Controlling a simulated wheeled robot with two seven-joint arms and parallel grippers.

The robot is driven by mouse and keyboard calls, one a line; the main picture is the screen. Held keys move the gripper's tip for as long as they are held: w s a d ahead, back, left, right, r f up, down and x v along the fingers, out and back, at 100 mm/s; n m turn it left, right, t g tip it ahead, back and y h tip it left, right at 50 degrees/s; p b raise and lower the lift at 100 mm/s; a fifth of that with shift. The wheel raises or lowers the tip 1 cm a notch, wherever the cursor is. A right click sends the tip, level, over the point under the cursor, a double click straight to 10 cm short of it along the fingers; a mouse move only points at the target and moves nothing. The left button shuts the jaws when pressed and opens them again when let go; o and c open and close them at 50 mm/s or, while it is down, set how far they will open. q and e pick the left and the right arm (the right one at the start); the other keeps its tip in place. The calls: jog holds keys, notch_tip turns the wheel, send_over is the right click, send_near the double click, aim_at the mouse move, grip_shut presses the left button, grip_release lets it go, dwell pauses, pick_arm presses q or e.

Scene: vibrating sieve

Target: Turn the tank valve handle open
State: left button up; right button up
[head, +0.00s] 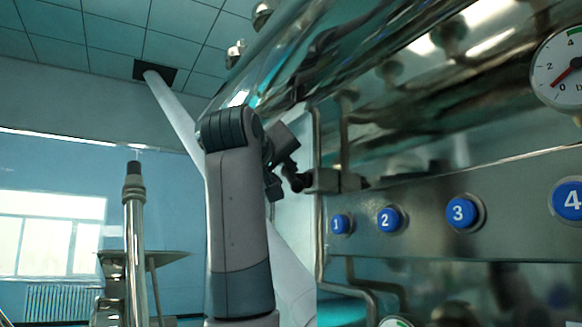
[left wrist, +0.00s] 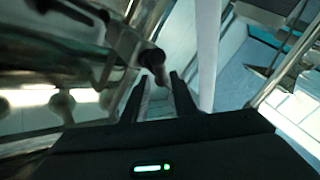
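The tank valve handle (head: 335,180) juts left from the end of the numbered panel in the head view, with a dark round end. In the left wrist view its dark end (left wrist: 153,59) lies just ahead of the fingertips, near the gap between them. My left gripper (head: 283,178) is beside that end, at the top of my upright left arm. In the left wrist view its two dark fingers (left wrist: 158,80) stand apart with a gap between them. I cannot tell whether they touch the handle. My right gripper is not in view.
The shiny metal tank (head: 400,85) hangs above the panel (head: 420,240) with blue numbered buttons. A pressure gauge (head: 560,75) is at the upper right. A metal post (head: 134,240) stands at the left. Open room lies left of my arm.

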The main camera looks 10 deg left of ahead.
aim_at(289, 176)
pick_arm(q)
jog(key=w+p, duration=0.2)
jog(key=w, duration=0.1)
jog(key=w+p, duration=0.1)
jog(key=w, duration=0.1)
jog(key=shift+w+d+r, duration=0.1)
jog(key=shift+d+r, duration=0.05)
jog(key=shift+d, duration=0.25)
jog(key=shift+w+d+p, duration=0.15)
jog(key=shift+w+p, duration=0.15)
jog(key=shift+w, duration=0.45)
jog(key=shift+f, duration=0.2)
grip_shut()
